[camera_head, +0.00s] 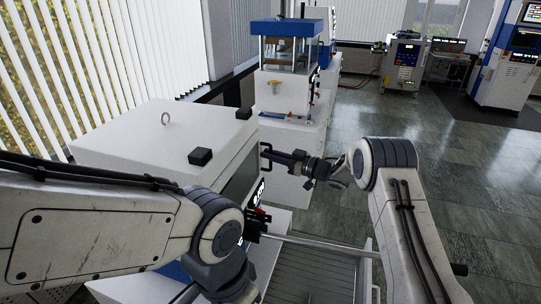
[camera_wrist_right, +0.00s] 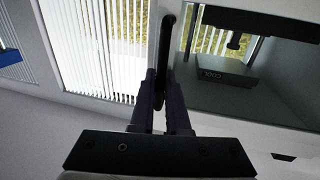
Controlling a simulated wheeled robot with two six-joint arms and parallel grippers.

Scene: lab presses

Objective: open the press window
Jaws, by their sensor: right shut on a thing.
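The white press (camera_head: 150,135) stands at the left in the head view, with an eye bolt and a small black block on top. Its window (camera_head: 240,182) is a grey pane on the right-facing side, seen at a steep angle. The black window handle (camera_head: 266,151) is by the far edge of that side. My right gripper (camera_head: 272,155) is shut on the handle. In the right wrist view, the handle (camera_wrist_right: 165,45) stands upright between the fingers (camera_wrist_right: 163,88), and the window (camera_wrist_right: 245,70) shows a dark interior. My left arm crosses the lower left; its jaws are not clear.
A second press with a blue top (camera_head: 287,28) stands behind. A slatted metal surface (camera_head: 318,275) lies below the press front. Blinds (camera_head: 75,55) line the left wall. The grey floor (camera_head: 460,160) at the right is open, with cabinets (camera_head: 405,62) far back.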

